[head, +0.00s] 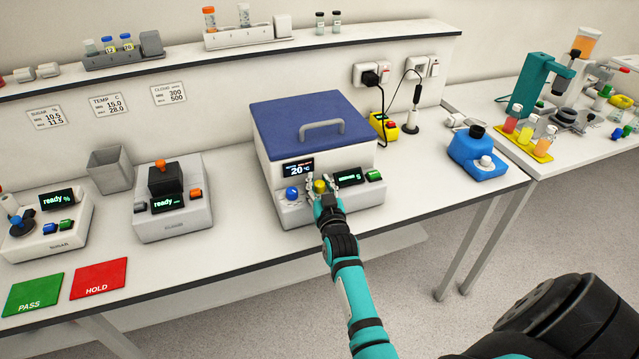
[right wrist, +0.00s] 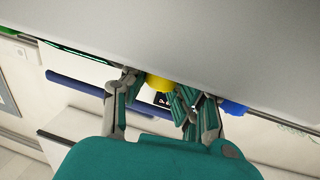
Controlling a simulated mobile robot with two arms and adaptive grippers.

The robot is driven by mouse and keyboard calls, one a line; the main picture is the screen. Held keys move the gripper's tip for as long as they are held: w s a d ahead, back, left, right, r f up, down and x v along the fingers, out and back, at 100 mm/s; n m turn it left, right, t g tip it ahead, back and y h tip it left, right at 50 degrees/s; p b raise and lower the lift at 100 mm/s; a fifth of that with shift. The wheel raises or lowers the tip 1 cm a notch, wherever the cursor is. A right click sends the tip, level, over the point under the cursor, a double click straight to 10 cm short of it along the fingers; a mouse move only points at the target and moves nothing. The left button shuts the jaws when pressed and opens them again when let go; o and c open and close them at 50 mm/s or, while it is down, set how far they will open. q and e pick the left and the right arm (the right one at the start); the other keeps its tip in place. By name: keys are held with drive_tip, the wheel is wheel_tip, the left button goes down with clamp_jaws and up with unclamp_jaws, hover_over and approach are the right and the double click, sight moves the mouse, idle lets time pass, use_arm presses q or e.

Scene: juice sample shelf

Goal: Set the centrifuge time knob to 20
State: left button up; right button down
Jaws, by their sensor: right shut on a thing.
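The centrifuge (head: 312,150) is a white box with a blue lid and a grey handle, standing on the bench in the head view. Its front carries a blue knob (head: 292,194), a display reading 20 °C, a yellow knob (head: 320,186), a second display (head: 350,177) too small to read surely, and a green button (head: 374,175). My right gripper (head: 322,190) is at the front panel, shut on the yellow knob, which also shows between the fingers in the right wrist view (right wrist: 158,82). The fingers partly hide the knob and its markings. My left gripper is not in view.
A grey device with an orange knob (head: 171,200) stands left of the centrifuge. A blue device (head: 478,155) and a yellow box (head: 384,127) stand to its right. Green PASS (head: 33,294) and red HOLD (head: 99,280) mats lie at the left. A shelf (head: 190,68) runs behind.

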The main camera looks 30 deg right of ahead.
drive_tip(key=shift+y, duration=0.3)
drive_tip(key=shift+d+f+n+t+y, duration=0.15)
drive_tip(key=shift+n+t+y, duration=0.25)
drive_tip(key=shift+n+y, duration=0.75)
drive_tip(key=n+y+b, duration=0.1)
drive_tip(key=y+b, duration=0.1)
drive_tip(key=y, duration=0.1)
drive_tip(key=shift+f+n, duration=0.1)
drive_tip(key=shift+n, duration=0.25)
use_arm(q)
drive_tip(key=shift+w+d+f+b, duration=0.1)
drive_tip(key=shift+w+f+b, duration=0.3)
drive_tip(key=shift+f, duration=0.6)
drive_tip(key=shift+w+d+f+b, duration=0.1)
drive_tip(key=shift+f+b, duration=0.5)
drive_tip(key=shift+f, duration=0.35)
use_arm(e)
drive_tip(key=shift+n+y, duration=1)
drive_tip(key=shift+y, duration=0.55)
drive_tip(key=c, duration=1.3)
unclamp_jaws()
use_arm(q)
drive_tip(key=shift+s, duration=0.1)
use_arm(e)
drive_tip(key=shift+o, duration=0.2)
drive_tip(key=shift+r, duration=0.2)
